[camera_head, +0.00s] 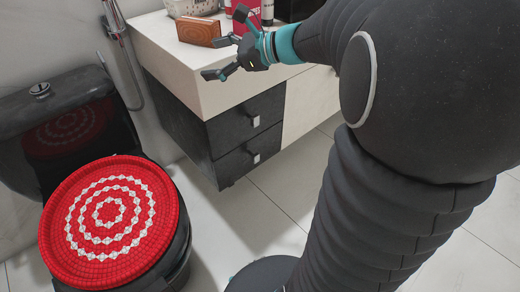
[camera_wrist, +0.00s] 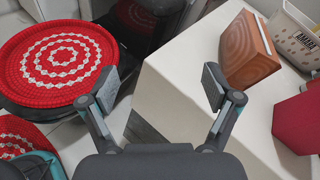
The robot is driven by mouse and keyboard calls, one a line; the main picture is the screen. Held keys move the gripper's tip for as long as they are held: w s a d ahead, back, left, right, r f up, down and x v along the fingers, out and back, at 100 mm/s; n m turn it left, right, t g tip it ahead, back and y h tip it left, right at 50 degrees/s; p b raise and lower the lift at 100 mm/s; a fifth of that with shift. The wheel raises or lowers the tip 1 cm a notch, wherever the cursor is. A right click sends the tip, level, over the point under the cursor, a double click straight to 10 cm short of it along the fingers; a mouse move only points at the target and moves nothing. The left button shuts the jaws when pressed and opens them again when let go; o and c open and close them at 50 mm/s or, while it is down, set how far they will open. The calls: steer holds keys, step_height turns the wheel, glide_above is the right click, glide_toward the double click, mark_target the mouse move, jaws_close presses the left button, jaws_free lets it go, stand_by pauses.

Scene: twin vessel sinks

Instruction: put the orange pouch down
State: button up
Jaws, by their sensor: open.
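The orange pouch (camera_head: 199,31) stands upright on the white counter (camera_head: 180,62) near its left end. In the wrist view the pouch (camera_wrist: 250,50) is at the upper right, beyond my right finger, with a pale ringed pattern on its face. My gripper (camera_head: 226,44) is open above the front left part of the counter. In the wrist view my gripper (camera_wrist: 160,87) has its fingers spread wide with nothing between them. The pouch is outside the fingers; in the wrist view a gap shows between it and the nearest fingertip.
A white basket (camera_head: 193,7) stands behind the pouch. A red box (camera_head: 246,20) stands to its right, partly hidden by my gripper. Dark drawers (camera_head: 245,125) are under the counter. A dark toilet with a red patterned cover (camera_head: 110,220) is at left. The counter's front left is bare.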

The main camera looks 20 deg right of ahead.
steer(key=s+a+f+n+g+h, duration=0.2)
steer(key=s+a+f+n+h, duration=0.15)
steer(key=s+n, duration=0.35)
steer(key=s+a+f+n+g+h, duration=0.2)
steer(key=s+f+n+g, duration=0.15)
steer(key=s, duration=0.55)
steer(key=s+d+f+n+t+h, duration=0.1)
steer(key=s+d+f+n+h, duration=0.2)
steer(key=s+d+n+h, duration=0.2)
steer(key=s+d+n, duration=0.1)
steer(key=s+n, duration=0.2)
steer(key=n, duration=0.3)
steer(key=shift+s+f+t+h, duration=0.3)
steer(key=shift+f+t+h, duration=0.05)
steer(key=shift+f, duration=0.05)
